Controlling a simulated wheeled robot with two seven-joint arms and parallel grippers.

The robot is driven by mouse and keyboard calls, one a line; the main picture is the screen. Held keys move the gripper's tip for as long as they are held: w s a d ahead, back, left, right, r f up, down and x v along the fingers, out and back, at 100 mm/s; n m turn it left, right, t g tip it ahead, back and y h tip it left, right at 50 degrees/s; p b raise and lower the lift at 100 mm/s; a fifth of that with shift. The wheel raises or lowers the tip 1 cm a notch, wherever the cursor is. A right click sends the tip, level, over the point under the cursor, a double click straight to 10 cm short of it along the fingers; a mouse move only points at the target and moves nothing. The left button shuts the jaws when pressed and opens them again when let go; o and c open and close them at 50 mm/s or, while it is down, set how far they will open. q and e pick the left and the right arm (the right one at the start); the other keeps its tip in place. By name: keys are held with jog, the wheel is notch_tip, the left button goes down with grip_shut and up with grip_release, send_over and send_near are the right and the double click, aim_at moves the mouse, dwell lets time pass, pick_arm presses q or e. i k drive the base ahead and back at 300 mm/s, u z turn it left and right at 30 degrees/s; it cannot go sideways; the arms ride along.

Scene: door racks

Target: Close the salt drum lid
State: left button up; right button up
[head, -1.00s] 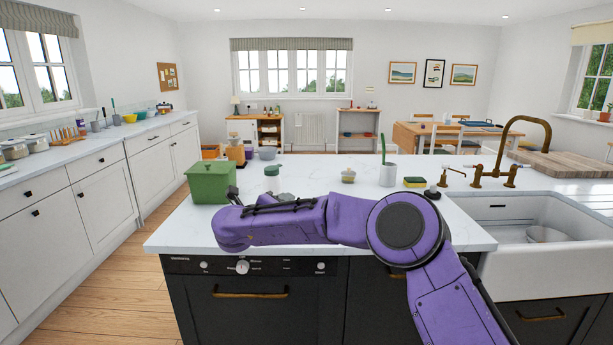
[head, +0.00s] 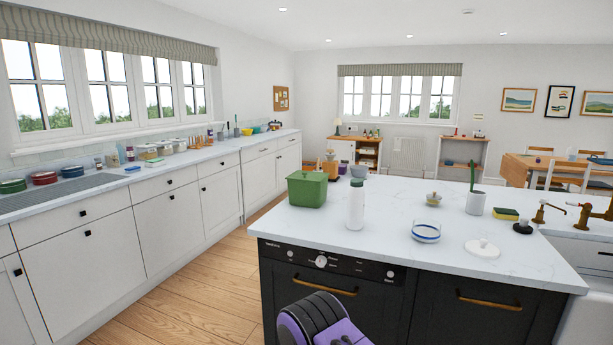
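I cannot tell for sure which thing is the salt drum. A white, bottle-like cylinder (head: 355,206) stands upright on the island near its front left. A small round pot with a lid (head: 433,198) stands further back. A flat white round lid with a knob (head: 482,248) lies on the worktop at the front right. A clear dish with a blue band (head: 426,232) sits between the cylinder and the lid. A purple and black part of my arm shows at the bottom edge, below the worktop. Neither gripper shows.
A green lidded box (head: 307,189) stands at the island's left end, with a wooden item (head: 330,168) behind it. A white pot with a green handle (head: 476,201), a sponge (head: 505,214) and a brass tap are at the right. The island's (head: 390,250) front middle is clear.

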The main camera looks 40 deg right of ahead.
aim_at(355, 194)
jog(key=u, duration=0.1)
jog(key=i, duration=1.15)
jog(key=z, duration=0.9)
